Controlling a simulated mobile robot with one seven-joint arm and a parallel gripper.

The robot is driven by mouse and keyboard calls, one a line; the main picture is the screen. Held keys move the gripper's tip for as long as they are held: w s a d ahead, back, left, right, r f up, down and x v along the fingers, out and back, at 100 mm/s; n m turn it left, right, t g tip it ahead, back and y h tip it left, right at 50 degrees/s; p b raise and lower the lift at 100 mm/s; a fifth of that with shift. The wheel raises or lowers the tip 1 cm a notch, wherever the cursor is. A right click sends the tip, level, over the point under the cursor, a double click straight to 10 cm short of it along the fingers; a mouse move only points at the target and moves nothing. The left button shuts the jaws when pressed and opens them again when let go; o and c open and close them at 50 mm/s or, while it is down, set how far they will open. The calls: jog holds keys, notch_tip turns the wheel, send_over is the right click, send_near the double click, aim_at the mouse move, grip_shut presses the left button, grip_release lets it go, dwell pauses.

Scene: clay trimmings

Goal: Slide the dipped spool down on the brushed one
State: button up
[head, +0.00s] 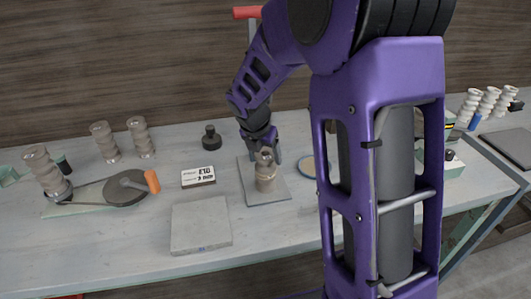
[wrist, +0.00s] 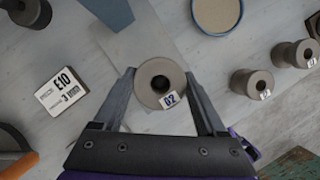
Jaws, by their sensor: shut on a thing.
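My gripper (head: 264,146) is shut on a grey-beige clay spool with a dark central hole, labelled 02 (wrist: 161,72). In the wrist view the two fingers (wrist: 160,76) press on its left and right sides. In the head view this pale clay column (head: 266,174) stands upright in line with a thin grey board (head: 250,187). It looks stepped, as if one spool is above another, but the join is too small to make out. From above, the held spool hides whatever is under it. I cannot tell whether the two touch.
A label card (head: 198,176) and a grey slab (head: 201,225) lie left of the board. A dark weight (head: 210,138) stands behind. A blue-rimmed disc (head: 308,166) lies right. Two more spools (wrist: 252,84) stand right in the wrist view. Ridged columns (head: 140,137) stand at left.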

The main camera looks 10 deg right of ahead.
jog(key=shift+f, duration=0.5)
jog(key=o, duration=1.6)
